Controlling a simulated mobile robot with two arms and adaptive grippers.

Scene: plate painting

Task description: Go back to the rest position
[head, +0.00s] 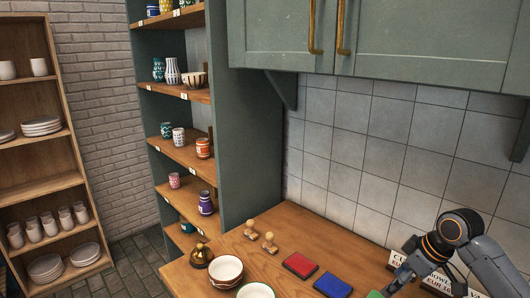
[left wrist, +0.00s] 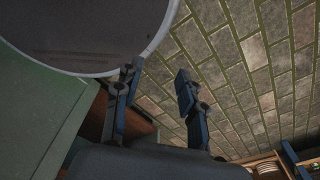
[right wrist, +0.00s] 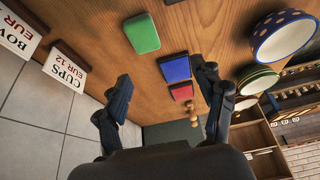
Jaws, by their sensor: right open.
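My right arm comes in at the lower right of the head view, with its gripper (head: 405,277) over the counter near the price signs. In the right wrist view this gripper (right wrist: 163,84) is open and empty, its fingers apart above the wooden counter. My left gripper shows only in the left wrist view (left wrist: 156,80). Its fingers are apart with nothing between them, above a tiled floor (left wrist: 240,60) and beside a large round grey shape (left wrist: 80,35). It is outside the head view.
The counter (head: 262,272) holds a red pad (head: 300,265), a blue pad (head: 332,285), a green pad (right wrist: 142,33), two wooden stamps (head: 269,242), bowls (head: 226,270) and price signs (right wrist: 62,68). Shelves (head: 190,155) of painted cups stand left. Cabinets (head: 420,45) hang above.

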